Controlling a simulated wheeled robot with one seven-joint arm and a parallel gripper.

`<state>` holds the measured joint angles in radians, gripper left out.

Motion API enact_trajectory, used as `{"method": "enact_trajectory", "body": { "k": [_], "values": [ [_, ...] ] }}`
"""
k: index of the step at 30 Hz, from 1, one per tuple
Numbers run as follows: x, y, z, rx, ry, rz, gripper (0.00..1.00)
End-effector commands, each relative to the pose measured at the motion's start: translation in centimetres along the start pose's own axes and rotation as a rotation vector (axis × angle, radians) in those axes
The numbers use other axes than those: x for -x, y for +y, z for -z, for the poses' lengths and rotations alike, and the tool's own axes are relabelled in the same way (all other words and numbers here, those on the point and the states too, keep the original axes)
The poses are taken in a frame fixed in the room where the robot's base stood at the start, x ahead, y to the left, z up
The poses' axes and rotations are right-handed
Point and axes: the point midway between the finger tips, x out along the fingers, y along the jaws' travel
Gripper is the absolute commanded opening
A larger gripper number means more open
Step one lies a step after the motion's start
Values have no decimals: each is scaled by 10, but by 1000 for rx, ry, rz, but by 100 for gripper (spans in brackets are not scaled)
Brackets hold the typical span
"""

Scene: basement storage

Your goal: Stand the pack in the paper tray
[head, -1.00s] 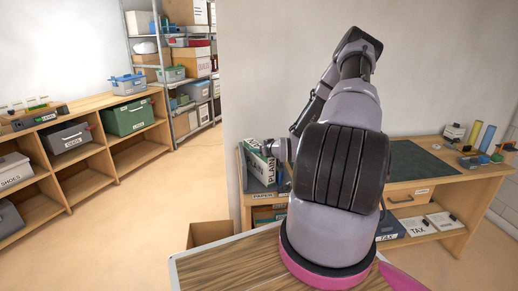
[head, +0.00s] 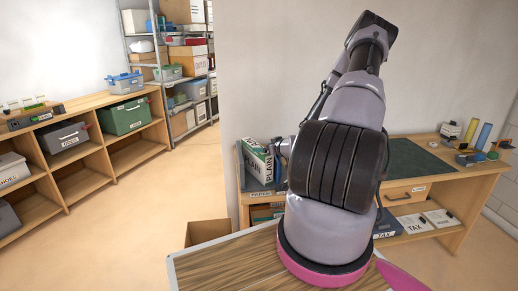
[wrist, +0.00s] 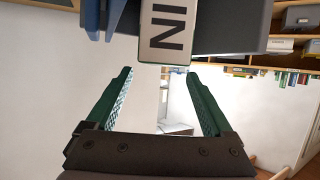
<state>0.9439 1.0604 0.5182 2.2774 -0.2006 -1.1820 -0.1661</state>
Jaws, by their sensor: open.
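The green and white pack (head: 256,163), lettered PLAIN, stands with a lean in the dark grey paper tray (head: 260,194) at the left end of the desk. The tray hides its lower part. A pale lettered face, which looks like the pack (wrist: 166,32), lies just beyond the fingertips. I cannot tell whether a fingertip touches it.
The desk (head: 470,172) has a dark green mat (head: 415,157) and small items at its right end. A cardboard box (head: 207,231) stands on the floor left of the desk. A low shelf unit (head: 85,160) and a metal rack (head: 180,70) stand at the left.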

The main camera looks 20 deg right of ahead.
Motion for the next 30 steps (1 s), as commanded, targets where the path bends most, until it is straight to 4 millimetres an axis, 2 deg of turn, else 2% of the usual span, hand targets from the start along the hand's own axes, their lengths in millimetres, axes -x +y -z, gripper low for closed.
{"method": "enact_trajectory", "body": {
  "k": [1,6,13,17,23,26,30],
  "values": [
    [11,1,0,0,-1,-2,86],
    [36,0,0,0,0,-1,86],
    [46,0,1,1,-1,0,86],
    [47,-1,9,23,-46,5,86],
    [60,-3,46,85,-229,-17,86],
    [74,-7,73,98,-317,-54,86],
    [103,-18,116,89,-407,-119,86]
  ]
}}
